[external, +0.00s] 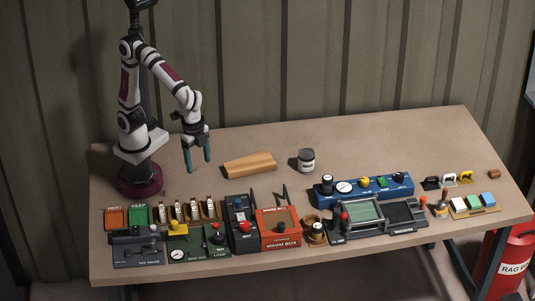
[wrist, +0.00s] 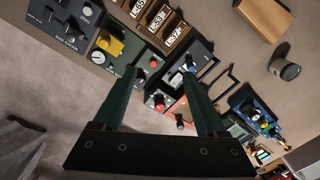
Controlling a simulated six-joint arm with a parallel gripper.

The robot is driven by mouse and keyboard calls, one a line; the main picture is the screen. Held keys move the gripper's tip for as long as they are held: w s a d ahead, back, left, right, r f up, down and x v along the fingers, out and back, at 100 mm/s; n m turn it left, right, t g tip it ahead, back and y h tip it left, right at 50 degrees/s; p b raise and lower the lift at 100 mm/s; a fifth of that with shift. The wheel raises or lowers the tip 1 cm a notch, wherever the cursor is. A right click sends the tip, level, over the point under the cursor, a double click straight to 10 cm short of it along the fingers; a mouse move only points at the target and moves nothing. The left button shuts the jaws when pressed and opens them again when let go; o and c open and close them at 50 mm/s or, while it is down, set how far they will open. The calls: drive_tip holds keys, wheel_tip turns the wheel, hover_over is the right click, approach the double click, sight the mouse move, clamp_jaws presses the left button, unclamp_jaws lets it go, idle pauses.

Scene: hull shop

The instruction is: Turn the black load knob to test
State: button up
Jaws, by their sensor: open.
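My gripper (external: 198,166) is open and empty, its two green fingers pointing down above the back left of the bench. In the wrist view my gripper (wrist: 161,74) has its fingers spread over the row of panels. A green panel (external: 187,243) at the front left carries a gauge, a yellow knob, a red knob and a small dark knob (external: 215,239). Small lettering by the dark knob seems to read load, but I cannot make out its setting. The green panel (wrist: 121,62) also shows in the wrist view, partly behind the left finger.
A grey panel (external: 128,249) is left of the green one; a dark box (external: 238,217) and an orange warm box (external: 279,238) are right. Numbered blocks (external: 194,211) stand behind. A blue panel (external: 361,196), wooden piece (external: 249,164) and jar (external: 307,160) are farther right.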

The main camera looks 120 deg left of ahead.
drive_tip(key=n, duration=0.2)
approach(218, 235)
drive_tip(key=shift+h, duration=0.4)
drive_tip(key=f, duration=0.9)
drive_tip(key=shift+w+a+f, duration=0.1)
drive_tip(key=shift+a, duration=0.2)
clamp_jaws()
